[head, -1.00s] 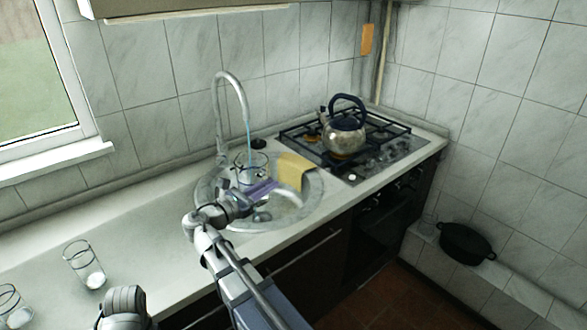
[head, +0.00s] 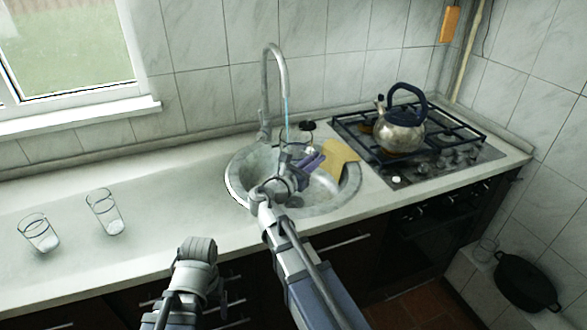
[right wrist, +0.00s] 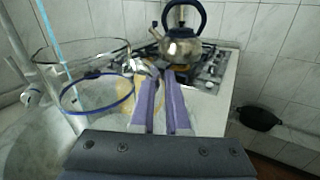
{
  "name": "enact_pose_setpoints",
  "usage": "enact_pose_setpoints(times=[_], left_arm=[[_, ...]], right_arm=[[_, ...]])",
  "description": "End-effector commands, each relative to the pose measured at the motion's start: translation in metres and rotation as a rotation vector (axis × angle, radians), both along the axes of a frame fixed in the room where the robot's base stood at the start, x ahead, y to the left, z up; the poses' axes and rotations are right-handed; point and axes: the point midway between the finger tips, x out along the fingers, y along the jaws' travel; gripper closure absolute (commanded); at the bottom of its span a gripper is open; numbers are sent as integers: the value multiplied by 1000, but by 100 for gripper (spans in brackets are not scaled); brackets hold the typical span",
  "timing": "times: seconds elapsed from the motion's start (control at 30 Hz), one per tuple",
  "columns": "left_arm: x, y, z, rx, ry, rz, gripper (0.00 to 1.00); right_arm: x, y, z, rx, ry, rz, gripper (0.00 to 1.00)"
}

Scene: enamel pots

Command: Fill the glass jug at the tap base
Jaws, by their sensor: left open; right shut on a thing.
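The glass jug (head: 300,137) is upright under the curved tap (head: 268,85), over the round sink (head: 240,180). A thin blue water stream (head: 286,107) falls from the spout to the jug. In the right wrist view the jug (right wrist: 72,72) shows at the left, with a clear rim and a blue ring lower down; I cannot tell the water level. My right gripper (head: 314,160), with purple fingers, is shut on the jug at its near right side; the grip itself is partly hidden. My left gripper (head: 197,246) is open and empty near the counter's front edge.
Two glasses (head: 105,211) (head: 39,233) stand on the counter at the left. A yellow cloth (head: 342,158) lies at the sink's right edge. A kettle (head: 400,132) stands on the hob (head: 465,152). A black pot (head: 525,281) is low at the right.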

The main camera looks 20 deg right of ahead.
Motion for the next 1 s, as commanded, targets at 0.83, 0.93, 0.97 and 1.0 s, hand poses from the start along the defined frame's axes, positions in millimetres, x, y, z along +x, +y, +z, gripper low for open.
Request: enact_pose_setpoints(times=[0.83,0.93,0.97,1.0], left_arm=[[0,0,-21,0,0,-1,20],[0,0,-21,0,0,0,20],[0,0,-21,0,0,0,20],[0,0,-21,0,0,0,20]], right_arm=[[60,41,-20,3,-5,272,100],[68,34,-20,4,-5,271,100],[70,32,-20,4,-5,271,100],[74,29,-20,3,-5,272,100]])
